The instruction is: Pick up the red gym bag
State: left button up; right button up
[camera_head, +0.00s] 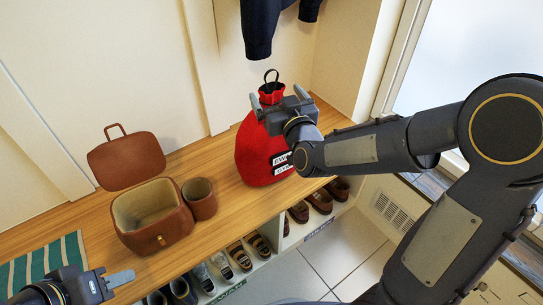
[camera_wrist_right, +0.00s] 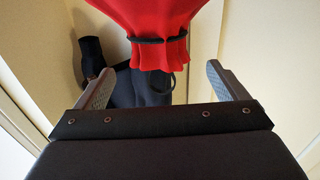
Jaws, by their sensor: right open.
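The red gym bag (camera_head: 255,150) stands upright on the wooden bench top, with a gathered neck and a dark loop on top. Its gathered neck (camera_wrist_right: 160,52), cord and dark loop show in the right wrist view. My right gripper (camera_head: 279,101) is open beside the upper part of the bag, its fingers at about neck height. In its wrist view the fingers (camera_wrist_right: 163,82) are spread with the loop between them; contact cannot be told. My left gripper (camera_head: 118,279) is at the lower left, far from the bag; its jaw opening is not clear.
A brown open box (camera_head: 152,228) with its lid (camera_head: 126,162) and a brown cup (camera_head: 200,200) stand left of the bag. A green striped cloth (camera_head: 45,265) lies further left. Shoes (camera_head: 240,255) fill the cubbies below. A dark jacket (camera_head: 265,25) hangs above.

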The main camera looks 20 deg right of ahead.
aim_at(272, 87)
jog(key=w+b, duration=0.1)
jog(key=w, duration=0.5)
jog(key=shift+w+a+f, duration=0.1)
jog(key=shift+w+a, duration=0.05)
jog(key=shift+w, duration=0.1)
jog(key=c, duration=1.7)
jog(key=shift+c, duration=0.2)
